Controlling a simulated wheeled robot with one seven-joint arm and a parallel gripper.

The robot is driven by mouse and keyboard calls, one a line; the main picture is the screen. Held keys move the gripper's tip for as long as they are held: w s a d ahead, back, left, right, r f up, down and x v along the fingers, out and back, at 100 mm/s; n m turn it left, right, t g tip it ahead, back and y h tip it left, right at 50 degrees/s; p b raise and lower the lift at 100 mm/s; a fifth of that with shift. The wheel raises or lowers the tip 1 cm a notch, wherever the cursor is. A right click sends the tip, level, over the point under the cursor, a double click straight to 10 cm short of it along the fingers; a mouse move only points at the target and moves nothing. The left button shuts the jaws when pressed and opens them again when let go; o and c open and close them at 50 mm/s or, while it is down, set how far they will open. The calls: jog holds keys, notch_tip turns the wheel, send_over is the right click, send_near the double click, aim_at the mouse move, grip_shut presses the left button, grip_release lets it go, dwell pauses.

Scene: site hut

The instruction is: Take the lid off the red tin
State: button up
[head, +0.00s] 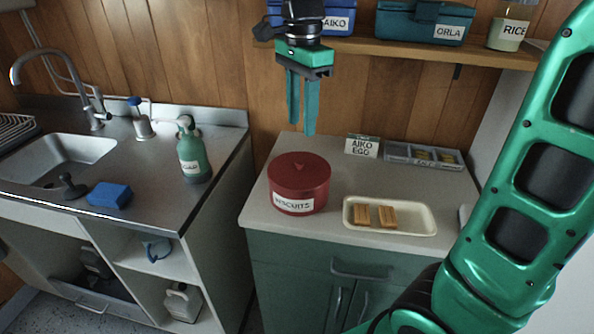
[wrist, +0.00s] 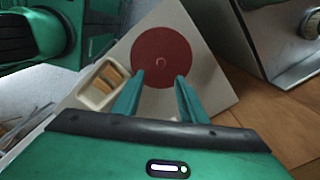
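The red tin (head: 306,205) stands on the pale counter, with a label reading BISCUITS on its front. Its red lid (head: 299,171) is on, with a small raised knob in the middle. The lid (wrist: 150,68) also shows from above in the wrist view, with its knob near the centre. My gripper (head: 301,128) hangs above the tin, pointing down, with clear air between its fingertips and the lid. In the wrist view, my gripper (wrist: 158,92) has its two fingers apart with nothing between them.
A cream tray (head: 405,218) with two biscuits sits right of the tin. An AIKO EGG card (head: 362,147) and a grey divided box (head: 424,157) stand behind. A shelf (head: 420,50) with boxes runs along the wall. A green bottle (head: 194,155) stands by the sink at left.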

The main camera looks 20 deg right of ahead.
aim_at(299, 162)
notch_tip(299, 162, down, 11)
jog(key=shift+w+a+r, duration=0.1)
jog(key=shift+w+r, duration=0.05)
dwell(0.5)
grip_shut()
